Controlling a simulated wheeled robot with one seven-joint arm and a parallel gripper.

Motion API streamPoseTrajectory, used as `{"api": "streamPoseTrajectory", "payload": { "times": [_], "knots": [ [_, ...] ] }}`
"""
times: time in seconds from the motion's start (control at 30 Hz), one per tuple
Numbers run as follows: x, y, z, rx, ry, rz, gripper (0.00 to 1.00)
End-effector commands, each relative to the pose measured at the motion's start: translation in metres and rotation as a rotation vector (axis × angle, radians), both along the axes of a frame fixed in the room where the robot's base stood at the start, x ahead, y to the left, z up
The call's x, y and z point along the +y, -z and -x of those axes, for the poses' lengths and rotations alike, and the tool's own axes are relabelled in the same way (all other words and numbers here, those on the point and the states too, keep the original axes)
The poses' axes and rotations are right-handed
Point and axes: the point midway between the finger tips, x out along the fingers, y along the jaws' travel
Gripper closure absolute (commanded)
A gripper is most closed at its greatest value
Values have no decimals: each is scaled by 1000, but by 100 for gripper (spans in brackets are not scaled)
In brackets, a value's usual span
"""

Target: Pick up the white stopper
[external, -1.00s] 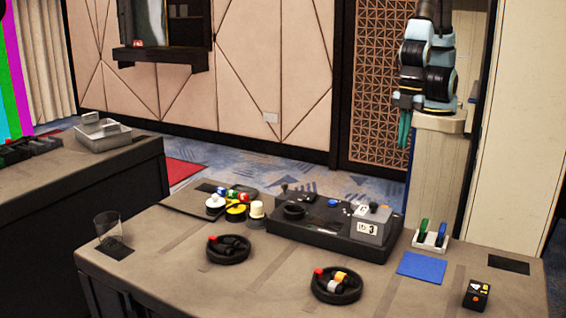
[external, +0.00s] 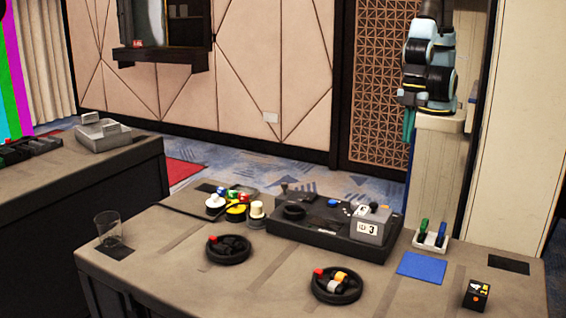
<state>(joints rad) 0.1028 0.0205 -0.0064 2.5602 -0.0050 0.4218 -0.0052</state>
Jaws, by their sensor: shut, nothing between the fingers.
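A cream-white, knob-shaped piece (external: 257,208) stands upright on a grey round base behind the middle of the table. A rounder white-topped piece (external: 213,202) stands left of it, beside a yellow one. A small whitish piece (external: 334,286) lies in the front right black bowl. I cannot tell for sure which of these is the white stopper. My gripper (external: 409,130), with teal fingers, is shut and empty. It points down, high up beyond the table's far right side, well apart from all the white pieces.
A black console (external: 290,232) with a grey counter box (external: 370,226) fills the table's middle back. Two black bowls (external: 229,262) (external: 317,294), a clear glass (external: 108,230), a blue mat (external: 422,268), a white rack (external: 430,240) and a small black box (external: 477,294) stand around it.

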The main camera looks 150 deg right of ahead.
Motion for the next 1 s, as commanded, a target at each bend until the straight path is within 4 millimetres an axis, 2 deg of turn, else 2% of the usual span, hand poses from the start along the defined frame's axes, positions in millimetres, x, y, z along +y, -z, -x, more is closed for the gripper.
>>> {"api": "streamPoseTrajectory", "payload": {
  "times": [0.23,0.77,1.0],
  "knots": [
    [0,0,0,0,0,0,98],
    [0,0,0,0,0,0,39],
    [-1,1,-2,-4,1,2,39]
  ]
}}
